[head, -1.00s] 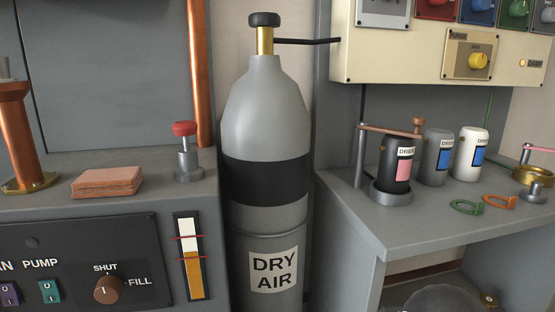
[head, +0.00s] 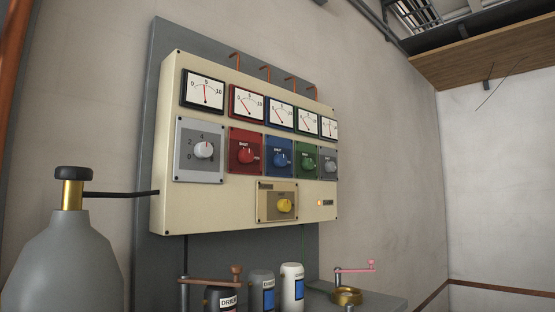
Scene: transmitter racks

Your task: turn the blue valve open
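The blue valve (head: 281,159) is a round blue knob on a blue square plate, in the row of coloured valves on the cream panel. Small lettering that seems to read "SHUT" stands above the knob, and its pointer is too small to read surely. A blue-framed gauge (head: 280,114) sits right above it, with its needle slanted. The red valve (head: 246,154) is to its left and the green valve (head: 308,161) to its right. My gripper is not in view.
The cream panel (head: 168,215) stands on a grey backboard above a bench with canisters (head: 291,287) and a pink-handled crank (head: 355,268). A grey gas cylinder (head: 65,265) with a black cap stands at the left. The space before the valves looks clear.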

